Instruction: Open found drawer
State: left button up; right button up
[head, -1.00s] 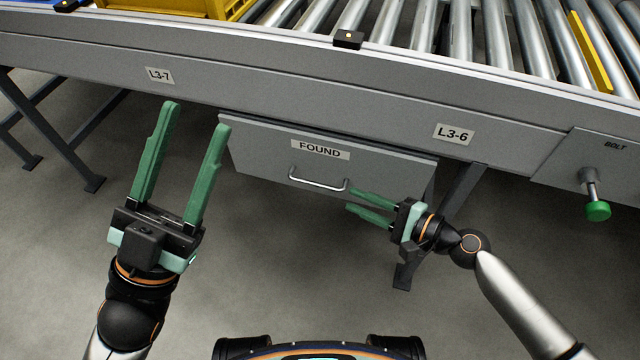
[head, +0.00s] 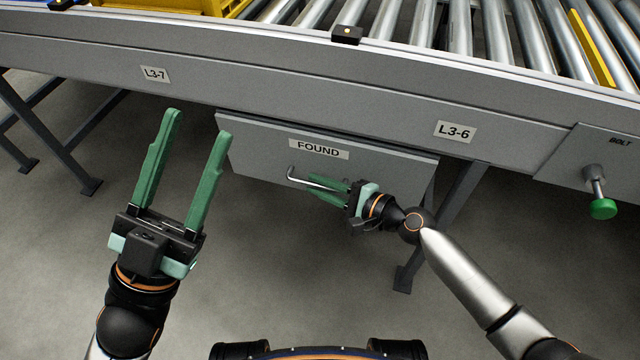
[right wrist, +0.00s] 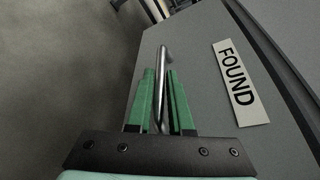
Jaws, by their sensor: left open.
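The drawer (head: 262,160) is a grey front under the conveyor frame, with a FOUND label (head: 319,149) and a bent metal bar handle (head: 291,173). Its front looks flush, with no visible gap. My right gripper (head: 312,184) is at the handle. In the right wrist view the handle bar (right wrist: 161,75) runs between its two green fingers (right wrist: 161,85), which stand close on either side of it. I cannot tell whether they press on it. My left gripper (head: 198,122) is open and empty, left of the drawer, fingers pointing up toward the conveyor.
The conveyor's side beam (head: 300,100) runs across above the drawer, with rollers and a yellow crate (head: 190,6) on top. A green-knobbed bolt (head: 602,208) is at the right. Support legs (head: 440,225) stand beside the drawer. The floor in front is clear.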

grip_shut()
dwell(1.2)
